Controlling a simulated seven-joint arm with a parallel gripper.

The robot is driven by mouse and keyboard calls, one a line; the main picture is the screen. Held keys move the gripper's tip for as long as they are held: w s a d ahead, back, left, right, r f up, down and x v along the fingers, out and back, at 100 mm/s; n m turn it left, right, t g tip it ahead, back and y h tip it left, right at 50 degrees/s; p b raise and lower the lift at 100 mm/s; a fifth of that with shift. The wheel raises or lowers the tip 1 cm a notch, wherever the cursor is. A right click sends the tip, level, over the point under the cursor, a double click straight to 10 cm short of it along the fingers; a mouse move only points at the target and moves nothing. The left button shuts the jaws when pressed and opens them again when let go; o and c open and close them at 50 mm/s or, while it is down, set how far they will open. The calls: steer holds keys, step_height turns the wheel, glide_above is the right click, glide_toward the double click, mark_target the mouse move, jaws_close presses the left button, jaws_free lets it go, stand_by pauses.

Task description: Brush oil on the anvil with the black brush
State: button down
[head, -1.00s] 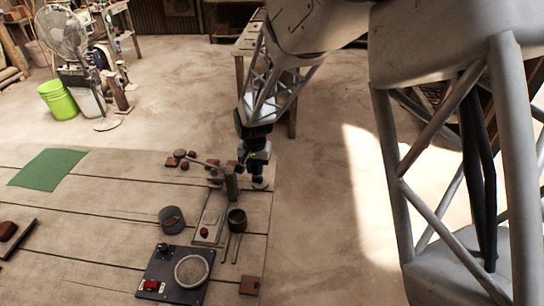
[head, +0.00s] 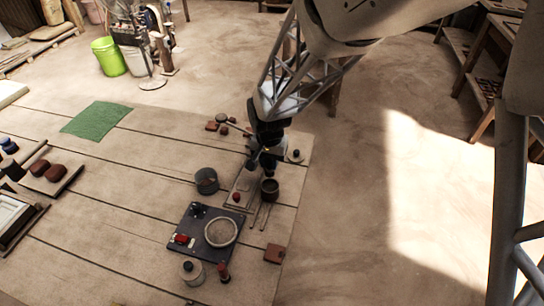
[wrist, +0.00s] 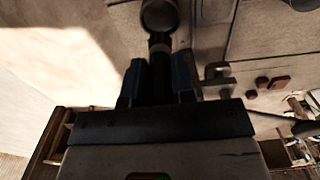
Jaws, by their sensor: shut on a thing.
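My gripper (head: 268,160) is over the right part of the table, beside the press with its lever, which it partly hides. In the wrist view my gripper (wrist: 160,80) has its two blue-sided fingers shut on the dark handle of the black brush (wrist: 159,58), with a paler band ahead of the fingers. The brush tip cannot be made out. A round dark-rimmed thing (wrist: 160,14) lies just beyond it; I cannot tell whether they touch. A pale plate (head: 242,192), perhaps the press base, lies below my gripper. I cannot clearly make out the anvil or any oil on it.
A grey pot (head: 206,181), a dark panel with a round pad (head: 221,232) and a green mat (head: 96,121) are also on the table.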

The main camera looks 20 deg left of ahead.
mark_target(270, 174)
steer(key=shift+f, duration=0.2)
steer(key=shift+f, duration=2.8)
steer(key=shift+f, duration=0.7)
stand_by(1.0)
steer(key=shift+r, duration=0.15)
steer(key=shift+r, duration=3.45)
